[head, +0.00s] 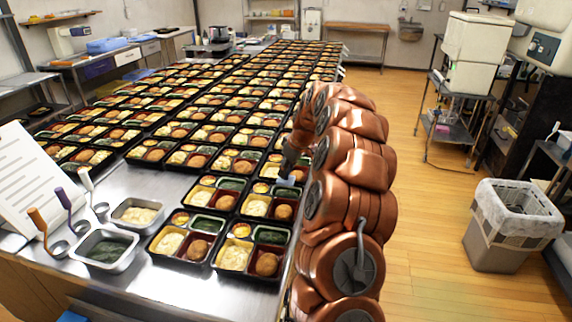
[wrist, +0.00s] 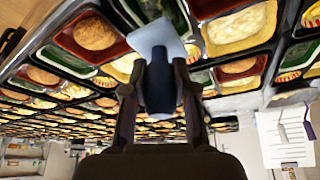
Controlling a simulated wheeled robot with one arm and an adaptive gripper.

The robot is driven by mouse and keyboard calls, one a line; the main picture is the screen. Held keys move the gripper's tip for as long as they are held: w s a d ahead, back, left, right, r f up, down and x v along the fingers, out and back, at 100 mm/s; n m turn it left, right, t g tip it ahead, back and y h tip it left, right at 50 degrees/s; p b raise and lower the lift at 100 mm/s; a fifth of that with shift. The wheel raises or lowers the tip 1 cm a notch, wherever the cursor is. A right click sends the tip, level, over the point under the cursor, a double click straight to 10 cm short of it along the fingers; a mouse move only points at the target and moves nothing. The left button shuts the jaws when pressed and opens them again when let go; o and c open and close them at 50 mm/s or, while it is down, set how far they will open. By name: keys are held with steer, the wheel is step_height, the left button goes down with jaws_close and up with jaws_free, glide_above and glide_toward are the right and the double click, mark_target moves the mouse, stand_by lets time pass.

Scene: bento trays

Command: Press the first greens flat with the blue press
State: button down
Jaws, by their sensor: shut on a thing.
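My gripper (head: 289,168) is shut on the blue press, with a finger on each side of its dark blue handle (wrist: 158,88). The press's pale flat plate (head: 286,181) is over the back of the second-row right tray, by its greens compartment. In the wrist view, the plate (wrist: 155,38) partly covers a green-filled compartment (wrist: 150,9); I cannot tell whether they touch. Dark greens (head: 271,237) show in the front right tray and greens (head: 207,224) in the front left tray. Which greens are the first is unclear.
Rows of filled bento trays cover the counter. Steel pans of greens (head: 104,249) and pale food (head: 137,214) stand at the left, with ladles and a paper sheet (head: 38,180). The wooden floor (head: 430,220) on the right is open, with a bin (head: 508,225) beyond.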

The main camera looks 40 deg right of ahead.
mark_target(288, 179)
steer(key=shift+f+b, duration=1.6)
steer(key=shift+f, duration=1)
stand_by(1.4)
steer(key=shift+f+b, duration=0.4)
steer(key=shift+b, duration=0.8)
stand_by(2.8)
